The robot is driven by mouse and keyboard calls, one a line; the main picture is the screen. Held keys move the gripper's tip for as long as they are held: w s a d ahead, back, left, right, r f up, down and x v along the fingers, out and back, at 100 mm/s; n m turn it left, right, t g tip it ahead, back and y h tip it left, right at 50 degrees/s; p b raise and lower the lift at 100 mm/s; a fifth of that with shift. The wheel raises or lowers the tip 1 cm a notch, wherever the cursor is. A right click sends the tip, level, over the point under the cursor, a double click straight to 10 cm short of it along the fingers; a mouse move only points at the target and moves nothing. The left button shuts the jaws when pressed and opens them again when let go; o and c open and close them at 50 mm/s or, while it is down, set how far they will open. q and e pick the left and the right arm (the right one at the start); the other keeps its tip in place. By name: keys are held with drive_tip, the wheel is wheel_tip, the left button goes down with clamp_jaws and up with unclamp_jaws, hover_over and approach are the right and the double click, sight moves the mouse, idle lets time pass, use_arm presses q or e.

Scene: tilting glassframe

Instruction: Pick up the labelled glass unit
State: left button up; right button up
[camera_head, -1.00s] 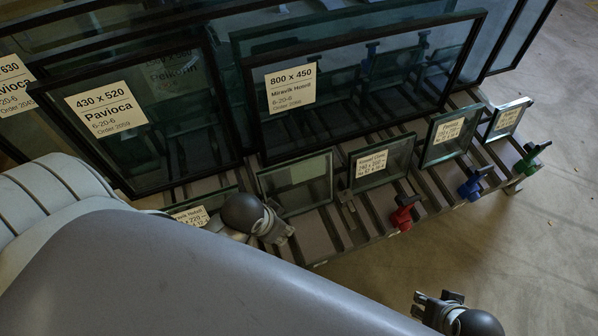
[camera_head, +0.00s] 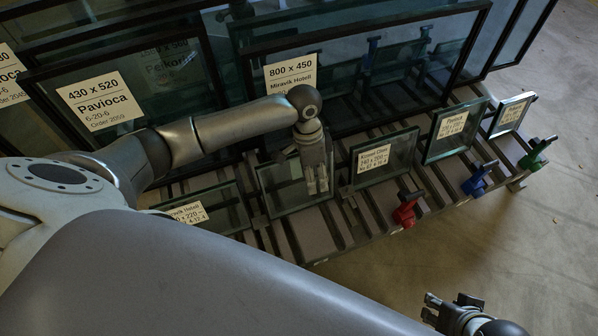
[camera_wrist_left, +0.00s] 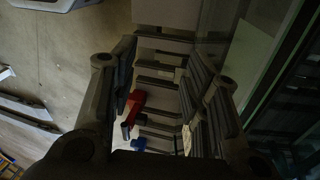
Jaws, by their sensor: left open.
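Several small framed glass units stand in a front row on the slatted rack. One with a cream label (camera_head: 385,157) stands just right of my left gripper (camera_head: 318,184), and another labelled one (camera_head: 447,131) stands further right. A small unit with no readable label (camera_head: 275,190) is partly hidden behind my left gripper. My left gripper is open and points down over it; whether they touch I cannot tell. In the left wrist view its two fingers (camera_wrist_left: 165,95) are spread with nothing between them. My right gripper (camera_head: 452,303) is at the bottom right, away from the rack.
Large dark-framed panes, labelled 430 x 520 (camera_head: 150,160) and 800 x 450 (camera_head: 478,60), stand close behind the small units. Red (camera_head: 405,208), blue (camera_head: 475,181) and green (camera_head: 535,154) clamps stick out along the rack's front edge. The floor (camera_head: 450,240) in front is clear.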

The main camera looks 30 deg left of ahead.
use_arm(q)
drive_tip(key=n, duration=0.2)
approach(296, 164)
drive_tip(key=w, duration=0.1)
drive_tip(key=b+x, duration=0.1)
drive_tip(key=x, duration=0.5)
drive_tip(key=shift+w+a+f+b, duration=0.1)
drive_tip(key=shift+w+b, duration=0.05)
drive_tip(key=shift+b, duration=0.15)
drive_tip(key=shift+g, duration=0.3)
drive_tip(key=b+x, duration=0.2)
drive_tip(key=x, duration=0.2)
drive_tip(key=shift+a+f, duration=0.1)
drive_tip(key=shift+f, duration=0.5)
use_arm(e)
drive_tip(key=w+a+r+t, duration=0.1)
drive_tip(key=w+t, duration=0.1)
drive_tip(key=w, duration=0.3)
drive_tip(key=w+a+r+t+y, duration=0.1)
drive_tip(key=w+a+t, duration=0.1)
drive_tip(key=w+t, duration=0.1)
drive_tip(key=shift+w, duration=0.85)
use_arm(q)
drive_tip(key=shift+c, duration=0.3)
use_arm(e)
drive_tip(key=shift+r, duration=0.1)
use_arm(q)
clamp_jaws()
